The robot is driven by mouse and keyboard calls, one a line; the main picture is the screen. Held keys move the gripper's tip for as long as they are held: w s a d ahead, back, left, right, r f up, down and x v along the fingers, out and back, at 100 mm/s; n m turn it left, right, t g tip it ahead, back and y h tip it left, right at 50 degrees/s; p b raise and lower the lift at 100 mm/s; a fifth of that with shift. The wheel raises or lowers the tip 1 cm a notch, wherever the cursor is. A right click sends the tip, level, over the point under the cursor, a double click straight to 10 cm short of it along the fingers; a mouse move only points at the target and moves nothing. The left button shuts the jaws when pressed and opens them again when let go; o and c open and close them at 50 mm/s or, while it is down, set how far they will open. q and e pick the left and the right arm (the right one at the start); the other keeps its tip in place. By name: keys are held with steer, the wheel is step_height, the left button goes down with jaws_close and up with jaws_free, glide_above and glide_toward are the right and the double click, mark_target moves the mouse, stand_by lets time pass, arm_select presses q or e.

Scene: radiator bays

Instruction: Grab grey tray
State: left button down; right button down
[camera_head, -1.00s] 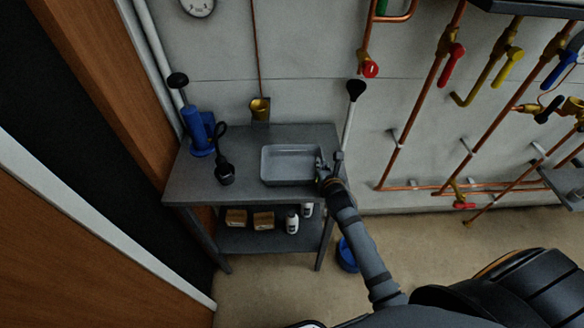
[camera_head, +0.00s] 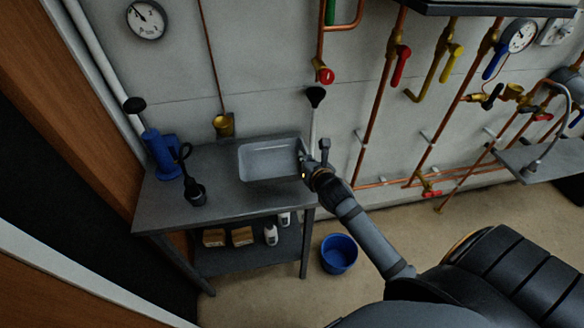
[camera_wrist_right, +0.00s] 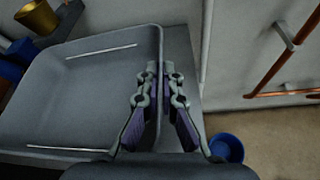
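The grey tray (camera_head: 270,174) is a shallow rectangular pan at the right part of the grey table. My right gripper (camera_head: 304,168) is at its right side. In the right wrist view, the gripper (camera_wrist_right: 160,75) has one finger on each side of the wall of the tray (camera_wrist_right: 75,100), closed on its rim. The tray looks slightly raised from the table top, but the gap under it is not clear. My left gripper is not in view.
The grey table (camera_head: 225,203) also holds a blue pump-like tool (camera_head: 161,153) and a black-headed tool (camera_head: 194,192) left of the tray. A plunger (camera_head: 315,100) leans at the wall behind. A blue bucket (camera_head: 339,254) stands on the floor. Copper pipes (camera_head: 375,100) run along the wall.

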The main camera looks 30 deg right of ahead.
steer(key=s+d+r+p, duration=0.5)
steer(key=s+d+p, duration=0.1)
steer(key=d, duration=0.1)
steer(key=shift+s+d, duration=0.2)
steer(key=shift+d, duration=0.1)
